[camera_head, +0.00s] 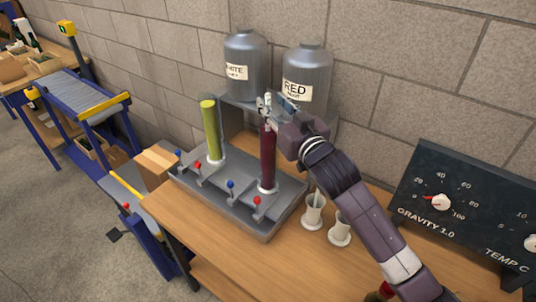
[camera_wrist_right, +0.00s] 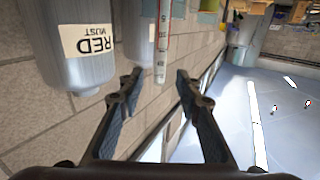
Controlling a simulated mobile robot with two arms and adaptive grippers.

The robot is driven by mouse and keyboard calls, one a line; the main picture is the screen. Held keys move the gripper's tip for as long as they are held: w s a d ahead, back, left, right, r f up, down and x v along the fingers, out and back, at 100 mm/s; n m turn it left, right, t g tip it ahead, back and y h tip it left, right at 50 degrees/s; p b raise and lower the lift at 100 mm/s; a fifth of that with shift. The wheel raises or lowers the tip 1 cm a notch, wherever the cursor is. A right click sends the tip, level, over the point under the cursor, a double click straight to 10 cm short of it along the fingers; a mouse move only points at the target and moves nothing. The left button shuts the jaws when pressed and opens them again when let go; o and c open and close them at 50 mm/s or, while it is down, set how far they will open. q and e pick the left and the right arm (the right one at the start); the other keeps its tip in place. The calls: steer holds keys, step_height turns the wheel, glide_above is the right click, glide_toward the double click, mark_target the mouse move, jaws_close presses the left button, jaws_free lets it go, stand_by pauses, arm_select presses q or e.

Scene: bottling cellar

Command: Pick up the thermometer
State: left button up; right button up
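The thermometer, a slim white stick with a red line and scale marks, shows in the right wrist view (camera_wrist_right: 162,42). Its near end lies in the gap between my right fingers, and the rest runs out of the top of that view. My right gripper (camera_wrist_right: 157,88) is open, a finger on each side, and I see no contact. In the head view the right gripper (camera_head: 275,106) is at the top of the tall dark red cylinder (camera_head: 268,160). The thermometer is hard to make out there. My left gripper is not in view.
A yellow-green cylinder (camera_head: 211,130) stands on the same grey lever rack (camera_head: 240,205). The RED tank (camera_head: 305,75) and WHITE tank (camera_head: 247,65) are behind. Two white cups (camera_head: 313,212) stand right of the rack. A gauge panel (camera_head: 465,215) is at the right.

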mark_target(269, 99)
steer(key=x, duration=0.2)
steer(key=shift+w+a+p, duration=0.1)
steer(key=shift+w+p, duration=0.2)
steer(key=shift+w, duration=0.1)
steer(key=shift+w+a, duration=0.2)
steer(key=shift+w, duration=0.15)
steer(key=c, duration=0.4)
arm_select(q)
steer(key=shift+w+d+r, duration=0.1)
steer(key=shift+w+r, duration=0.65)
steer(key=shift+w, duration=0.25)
arm_select(e)
jaws_close()
